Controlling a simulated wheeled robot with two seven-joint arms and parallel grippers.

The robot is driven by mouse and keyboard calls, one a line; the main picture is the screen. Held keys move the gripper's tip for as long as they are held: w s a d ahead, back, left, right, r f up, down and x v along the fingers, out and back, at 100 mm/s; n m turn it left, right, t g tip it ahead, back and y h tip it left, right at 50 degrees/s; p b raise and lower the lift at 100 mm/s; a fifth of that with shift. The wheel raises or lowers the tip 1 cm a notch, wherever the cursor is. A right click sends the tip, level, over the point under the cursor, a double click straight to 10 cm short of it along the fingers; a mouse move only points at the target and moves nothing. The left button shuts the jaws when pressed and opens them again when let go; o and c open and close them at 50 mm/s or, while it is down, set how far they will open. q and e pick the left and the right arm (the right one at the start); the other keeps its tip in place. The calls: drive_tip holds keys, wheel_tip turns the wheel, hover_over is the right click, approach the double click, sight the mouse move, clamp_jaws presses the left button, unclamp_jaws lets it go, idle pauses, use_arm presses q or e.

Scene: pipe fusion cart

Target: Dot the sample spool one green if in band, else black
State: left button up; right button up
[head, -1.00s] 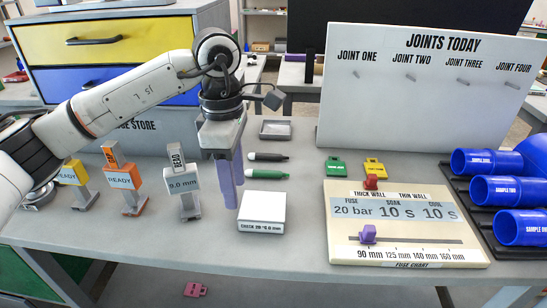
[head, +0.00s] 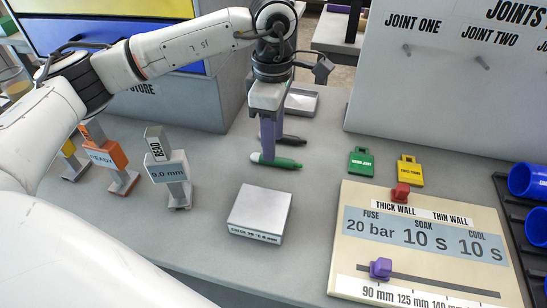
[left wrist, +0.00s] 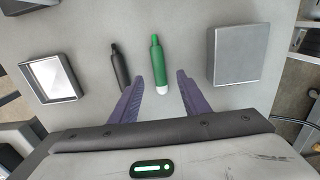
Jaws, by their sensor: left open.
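The green marker (head: 284,163) lies on the bench, and the black marker (head: 296,139) lies just behind it. My left gripper (head: 268,150) points down at the green marker. In the left wrist view its two fingers (left wrist: 160,76) are open, with the green marker (left wrist: 157,60) between them in the picture and the black marker (left wrist: 119,68) outside to the left. I cannot tell whether the fingers touch the marker. Blue spools (head: 530,180) show partly at the right edge; their labels are unreadable here. My right gripper is out of view.
A pale check block (head: 262,208) sits in front of the markers and a grey tray (head: 301,102) behind. Green (head: 361,162) and yellow (head: 409,172) tags lie near the fuse chart board (head: 350,240). An orange READY gauge (head: 105,158) stands left. The joints board (head: 400,100) rises behind.

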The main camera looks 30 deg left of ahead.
sight(276, 161)
use_arm(q)
drive_tip(key=shift+w+f+p, duration=0.1)
drive_tip(key=shift+f+p, duration=0.25)
drive_tip(key=shift+f, duration=2)
clamp_jaws()
drive_tip(key=shift+r, duration=0.1)
